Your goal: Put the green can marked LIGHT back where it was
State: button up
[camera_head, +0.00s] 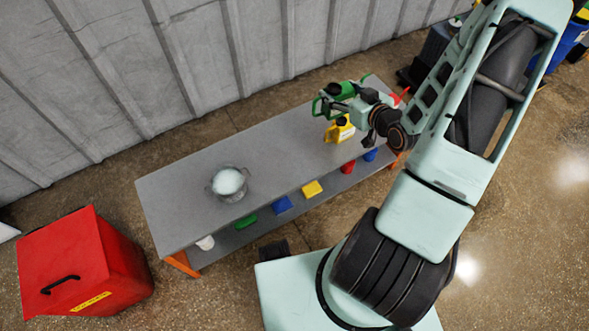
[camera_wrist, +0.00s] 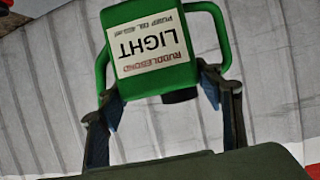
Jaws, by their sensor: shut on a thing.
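The green can (camera_wrist: 152,62) shows in the wrist view with its white LIGHT label upside down and its black cap pointing down in the picture. My gripper (camera_wrist: 163,98) is shut on it, one finger at each side. In the head view the green can (camera_head: 341,88) is near the right half of the grey bench (camera_head: 180,205), partly hidden by my gripper (camera_head: 347,106). I cannot tell whether the can is clear of the bench top. A yellow can (camera_head: 340,132) stands on the bench just in front of my gripper.
A red item (camera_head: 402,97) shows at the right end, partly behind my arm. Several coloured items lie on the lower shelf (camera_head: 238,233). A red box (camera_head: 75,262) stands left. The bench middle is clear.

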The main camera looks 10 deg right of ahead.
jog(key=s+f+y+b, duration=0.1)
jog(key=s+f+b, duration=0.3)
jog(key=f, duration=0.5)
jog(key=shift+n, duration=0.4)
jog(key=shift+w+a+f+b, duration=0.6)
jog(key=shift+a+f+b, duration=0.35)
jog(key=shift+a+f, duration=1.25)
jog(key=shift+w+a+f+b, duration=0.6)
jog(key=shift+a+f+b, duration=0.4)
jog(key=shift+a+f, duration=1.2)
jog(key=shift+w+a+f+b, duration=0.6)
jog(key=shift+a+f+b, duration=0.35)
jog(key=shift+a+f, duration=1.2)
jog(key=shift+d+f, duration=0.1)
jog(key=shift+f, duration=0.15)
jog(key=o, duration=1.4)
